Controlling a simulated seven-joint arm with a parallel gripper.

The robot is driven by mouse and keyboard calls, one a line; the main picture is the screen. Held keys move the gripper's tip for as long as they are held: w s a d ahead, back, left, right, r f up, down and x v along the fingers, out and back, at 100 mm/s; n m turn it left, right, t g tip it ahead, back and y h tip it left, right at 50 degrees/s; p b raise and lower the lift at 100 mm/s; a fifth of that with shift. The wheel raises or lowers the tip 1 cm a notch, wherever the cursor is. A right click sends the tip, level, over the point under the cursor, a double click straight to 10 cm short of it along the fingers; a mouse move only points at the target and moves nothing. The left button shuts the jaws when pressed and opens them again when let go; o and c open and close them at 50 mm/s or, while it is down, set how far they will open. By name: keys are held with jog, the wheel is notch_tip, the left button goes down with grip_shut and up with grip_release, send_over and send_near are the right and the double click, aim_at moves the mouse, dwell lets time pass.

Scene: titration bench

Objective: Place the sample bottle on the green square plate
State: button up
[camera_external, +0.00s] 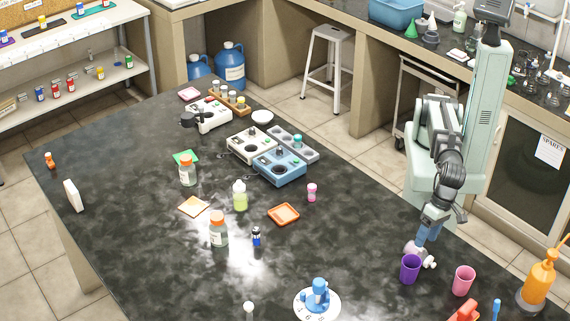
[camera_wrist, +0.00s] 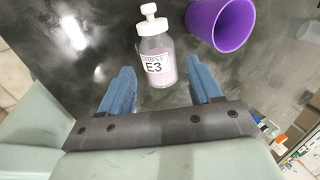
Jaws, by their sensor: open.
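The sample bottle (camera_wrist: 158,66) is clear with a white stopper, pinkish contents and a label reading E3. In the external view the bottle (camera_external: 413,249) appears to lie on its side on the dark bench, beside the purple cup. My gripper (camera_wrist: 162,84) is open, its two blue fingers on either side of the bottle's lower end and apart from it in the wrist view. In the external view my gripper (camera_external: 427,233) points down just above the bottle.
The purple cup (camera_external: 410,269) stands close to the sample bottle; it also shows in the wrist view (camera_wrist: 222,24). A pink cup (camera_external: 463,280) stands to the right. Instruments (camera_external: 279,166), an orange tray (camera_external: 284,214) and several bottles occupy the middle bench.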

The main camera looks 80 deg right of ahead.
jog(key=shift+x, duration=2.65)
jog(key=shift+d, duration=0.15)
jog(key=shift+c, duration=0.4)
jog(key=c, duration=1)
jog(key=shift+o, duration=0.2)
jog(key=shift+r, duration=4.95)
